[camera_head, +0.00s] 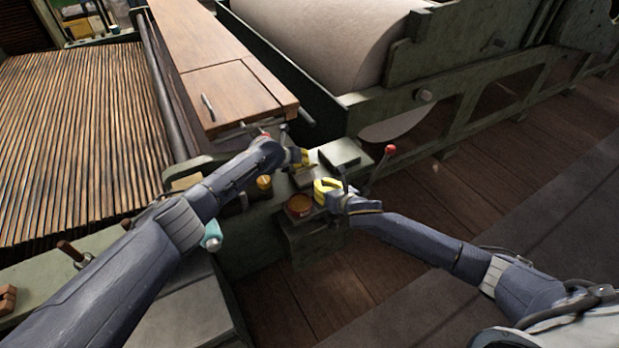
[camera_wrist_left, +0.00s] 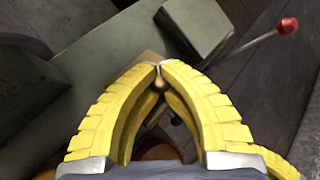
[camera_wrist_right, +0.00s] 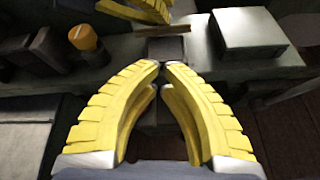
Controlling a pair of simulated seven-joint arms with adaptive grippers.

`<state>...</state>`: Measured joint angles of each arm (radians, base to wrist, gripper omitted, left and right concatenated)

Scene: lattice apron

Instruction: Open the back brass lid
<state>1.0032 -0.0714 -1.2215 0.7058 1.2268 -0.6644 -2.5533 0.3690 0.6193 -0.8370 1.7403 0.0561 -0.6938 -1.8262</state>
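A flat brownish lid, seemingly the back brass lid (camera_head: 305,177), sits at the machine's corner. It shows nearly edge-on in the right wrist view (camera_wrist_right: 163,31). My left gripper (camera_head: 302,157) is over it. In the left wrist view its yellow fingertips (camera_wrist_left: 159,68) come together on a small brass knob (camera_wrist_left: 158,82), with a tan surface behind; much of the lid is hidden by the fingers. My right gripper (camera_head: 324,188) is in front of the lid, its fingertips (camera_wrist_right: 162,66) nearly touching, with nothing visible between them.
A green box (camera_head: 340,153) and a red-knobbed lever (camera_head: 389,150) stand to the right. A round orange-brown cup (camera_head: 299,206) is just in front, and a yellow-orange knob (camera_head: 264,182) to the left. A wooden board (camera_head: 230,90) and a large pale roller (camera_head: 320,35) lie behind.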

